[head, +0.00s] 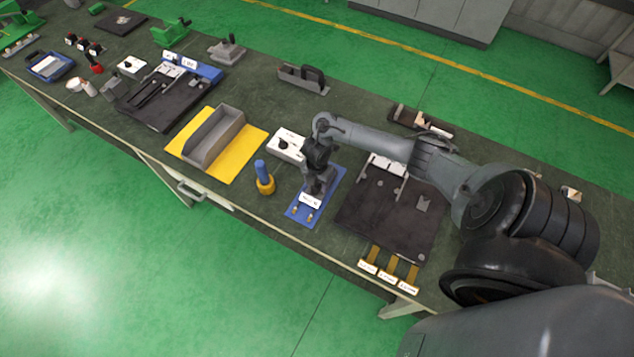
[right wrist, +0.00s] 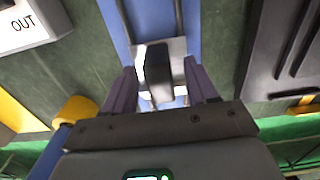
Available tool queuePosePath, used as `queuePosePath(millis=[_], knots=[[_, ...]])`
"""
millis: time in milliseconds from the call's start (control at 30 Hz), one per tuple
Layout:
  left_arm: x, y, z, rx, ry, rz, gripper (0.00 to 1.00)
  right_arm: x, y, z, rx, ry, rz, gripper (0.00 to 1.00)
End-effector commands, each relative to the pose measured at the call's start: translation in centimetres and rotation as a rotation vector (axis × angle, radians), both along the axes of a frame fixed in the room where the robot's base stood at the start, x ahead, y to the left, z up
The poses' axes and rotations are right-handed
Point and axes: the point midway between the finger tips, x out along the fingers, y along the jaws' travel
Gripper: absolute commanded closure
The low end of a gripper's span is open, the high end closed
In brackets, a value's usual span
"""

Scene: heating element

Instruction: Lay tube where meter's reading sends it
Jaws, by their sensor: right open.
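My right gripper (head: 318,182) points down over a blue plate (head: 301,217) with a white label and small brass contacts. In the right wrist view my right gripper (right wrist: 160,84) is open. Its two fingers stand on either side of a grey block with a black part (right wrist: 157,68) on that plate; I cannot tell whether they touch it. I cannot make out the tube for certain. A white box with a black knob (head: 287,144) stands just behind the gripper; the wrist view shows a white face marked OUT (right wrist: 20,28). I cannot make out a reading. My left gripper is not in view.
Right of the plate lies a dark board (head: 385,222) with several brass strips and white labels at its front edge. A blue handle in a yellow base (head: 263,178) stands left. Further left are a grey tray (head: 214,140) on a yellow mat (head: 247,143) and another dark fixture (head: 158,105).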

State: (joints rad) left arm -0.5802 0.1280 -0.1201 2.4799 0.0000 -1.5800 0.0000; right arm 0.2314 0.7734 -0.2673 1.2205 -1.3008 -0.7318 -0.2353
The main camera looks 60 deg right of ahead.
Motion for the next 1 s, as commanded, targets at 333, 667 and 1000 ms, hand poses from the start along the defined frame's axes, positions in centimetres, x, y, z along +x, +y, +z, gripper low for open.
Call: queuePosePath(millis=[333, 667, 1000], knots=[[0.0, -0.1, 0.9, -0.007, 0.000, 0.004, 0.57, 0.1, -0.1, 4.9, -0.002, -0.003, 0.003, 0.42], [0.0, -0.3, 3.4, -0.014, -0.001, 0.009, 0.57, 0.1, -0.1, 10.6, -0.003, -0.002, 0.002, 0.42], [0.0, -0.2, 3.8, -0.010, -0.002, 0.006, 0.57, 1.1, 6.3, 9.6, 0.029, -0.105, 0.021, 0.42]])
